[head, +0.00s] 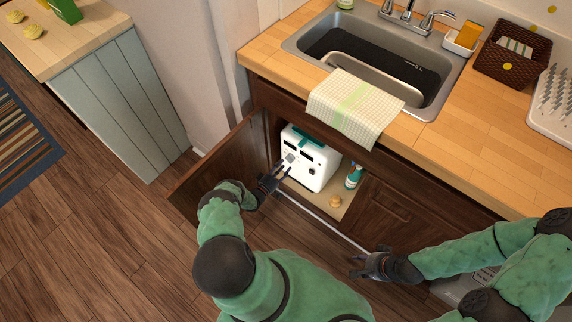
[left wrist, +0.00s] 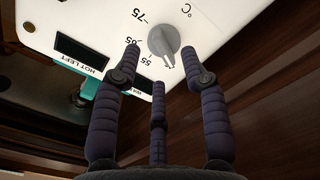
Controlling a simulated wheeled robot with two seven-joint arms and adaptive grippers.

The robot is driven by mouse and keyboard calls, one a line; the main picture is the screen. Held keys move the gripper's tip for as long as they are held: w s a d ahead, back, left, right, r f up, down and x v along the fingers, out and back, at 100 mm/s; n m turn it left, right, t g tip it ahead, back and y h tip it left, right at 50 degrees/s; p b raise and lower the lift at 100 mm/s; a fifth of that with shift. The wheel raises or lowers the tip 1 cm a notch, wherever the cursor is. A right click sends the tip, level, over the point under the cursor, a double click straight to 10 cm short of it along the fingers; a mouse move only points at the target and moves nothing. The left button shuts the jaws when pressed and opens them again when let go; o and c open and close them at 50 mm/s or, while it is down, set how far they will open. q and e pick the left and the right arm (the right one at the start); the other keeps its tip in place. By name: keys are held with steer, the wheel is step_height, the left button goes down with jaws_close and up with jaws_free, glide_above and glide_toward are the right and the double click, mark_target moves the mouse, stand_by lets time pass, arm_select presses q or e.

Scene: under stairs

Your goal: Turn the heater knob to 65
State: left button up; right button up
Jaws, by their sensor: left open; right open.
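The white heater (head: 318,165) stands inside the open cabinet under the sink. Its round grey knob (head: 290,157) is on the front face. In the left wrist view the knob (left wrist: 160,40) has printed marks 75, 65 and 55 beside it. The knob's narrow end points downward in that picture, just past the 55. My left gripper (head: 279,174) is open in front of the knob. In the left wrist view its fingers (left wrist: 160,66) spread around the knob's near side; I cannot tell whether any touches. My right gripper (head: 360,266) is open and empty, low in front of the cabinet.
The cabinet door (head: 222,165) stands open on the left. A small bottle (head: 353,177) and a yellowish object (head: 335,201) are on the cabinet floor right of the heater. A towel (head: 352,105) hangs over the counter edge above.

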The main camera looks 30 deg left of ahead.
arm_select(q)
steer(key=s, duration=0.8)
steer(key=shift+s+a, duration=0.35)
steer(key=shift+s, duration=0.05)
